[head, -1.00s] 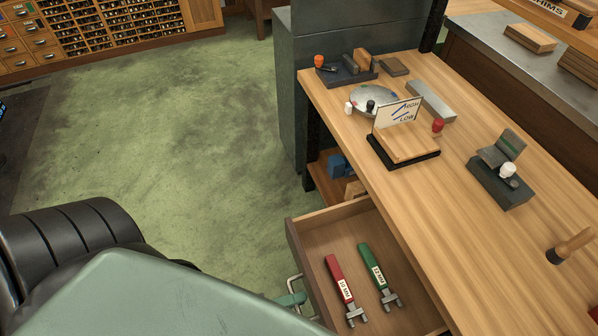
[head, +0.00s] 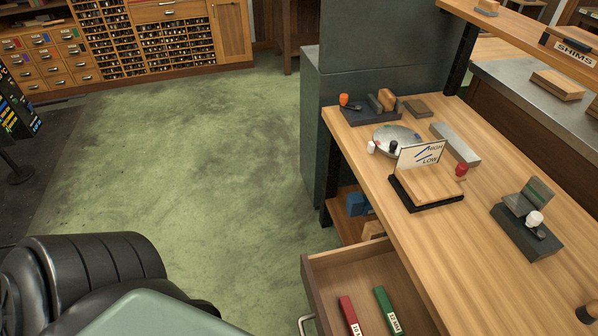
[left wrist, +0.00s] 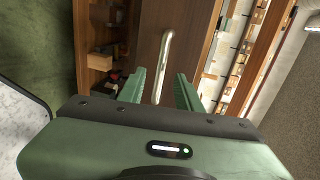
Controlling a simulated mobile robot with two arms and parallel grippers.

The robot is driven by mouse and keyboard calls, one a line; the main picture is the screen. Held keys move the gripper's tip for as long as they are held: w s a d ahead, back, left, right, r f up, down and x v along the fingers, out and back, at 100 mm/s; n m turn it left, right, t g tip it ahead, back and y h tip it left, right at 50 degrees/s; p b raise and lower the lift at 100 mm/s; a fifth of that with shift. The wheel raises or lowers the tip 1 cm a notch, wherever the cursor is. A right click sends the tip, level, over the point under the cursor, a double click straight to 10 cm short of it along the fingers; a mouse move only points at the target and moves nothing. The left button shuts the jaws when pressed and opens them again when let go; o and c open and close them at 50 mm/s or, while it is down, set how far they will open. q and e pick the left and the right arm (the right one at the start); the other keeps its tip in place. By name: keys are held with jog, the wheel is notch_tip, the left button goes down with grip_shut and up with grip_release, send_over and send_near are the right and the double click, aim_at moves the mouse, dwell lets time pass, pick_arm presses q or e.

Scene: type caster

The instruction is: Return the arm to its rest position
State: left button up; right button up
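My left arm shows at the lower left of the head view, with a black ribbed part and a pale green link (head: 160,316). Its gripper is outside the head view. In the left wrist view my left gripper (left wrist: 161,73) has its two green fingers apart with nothing clamped between them. A metal drawer handle (left wrist: 165,50) appears beyond and between the fingers, on a dark wooden front (left wrist: 148,25). The exact gap to the handle is unclear. My right gripper is in neither view.
The bench drawer (head: 345,270) stands open, its handle (head: 307,325) at the lower edge. The workbench (head: 470,235) holds a HIGH/LOW card stand (head: 425,188) and blocks. The green floor (head: 200,180) is clear.

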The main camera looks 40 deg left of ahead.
pick_arm(q)
jog(key=v, duration=0.2)
jog(key=shift+s+a+r, duration=0.1)
jog(key=shift+s+a, duration=0.05)
jog(key=shift+s, duration=0.05)
dwell(0.4)
